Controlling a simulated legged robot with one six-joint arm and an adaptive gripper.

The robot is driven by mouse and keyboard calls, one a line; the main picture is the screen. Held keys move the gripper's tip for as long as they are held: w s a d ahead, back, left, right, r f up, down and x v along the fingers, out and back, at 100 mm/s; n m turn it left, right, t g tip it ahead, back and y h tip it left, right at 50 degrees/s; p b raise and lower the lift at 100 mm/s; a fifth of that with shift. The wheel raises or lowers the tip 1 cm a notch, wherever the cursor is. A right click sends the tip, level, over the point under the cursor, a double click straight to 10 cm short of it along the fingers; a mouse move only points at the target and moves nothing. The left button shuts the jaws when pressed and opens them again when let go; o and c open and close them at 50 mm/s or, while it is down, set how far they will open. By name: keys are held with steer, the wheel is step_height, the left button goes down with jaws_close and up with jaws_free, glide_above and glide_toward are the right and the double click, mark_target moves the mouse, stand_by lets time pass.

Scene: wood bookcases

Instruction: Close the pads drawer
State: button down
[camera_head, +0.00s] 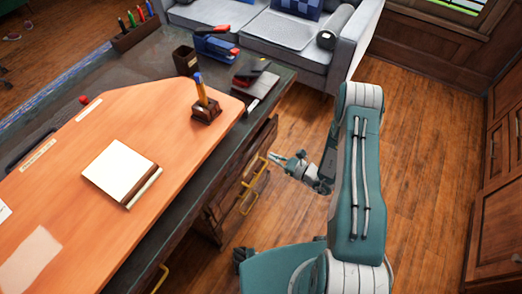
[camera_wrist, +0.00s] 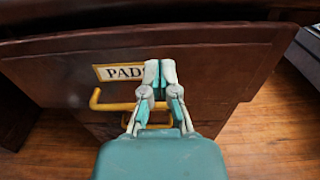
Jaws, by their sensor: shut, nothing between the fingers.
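The pads drawer is a dark red-brown wooden front (camera_wrist: 215,75) with a white label reading "PAD", its end hidden behind my fingers. A yellow bar handle (camera_wrist: 108,105) sits below the label. In the head view the drawer front (camera_head: 263,141) stands out a little from the desk's side, with its yellow handle (camera_head: 256,172) facing my arm. My gripper (camera_wrist: 160,66) is shut and empty. Its fingertips are in front of the drawer face, over the label's right end; I cannot tell whether they touch. In the head view my gripper (camera_head: 273,157) points left at the drawer.
The desk (camera_head: 120,70) fills the left, with a notepad (camera_head: 118,170), pen holder (camera_head: 205,108) and staplers on top. Another yellow handle (camera_head: 249,202) is below the pads drawer. A grey sofa (camera_head: 290,45) stands behind. The wood floor (camera_head: 425,130) on the right is clear.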

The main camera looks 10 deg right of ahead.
mark_target(257, 147)
steer(key=x, duration=0.4)
steer(key=shift+w, duration=0.1)
steer(key=shift+w+a, duration=0.3)
steer(key=shift+w, duration=0.05)
steer(key=shift+a, duration=0.1)
steer(key=x, duration=0.5)
steer(key=shift+r, duration=0.1)
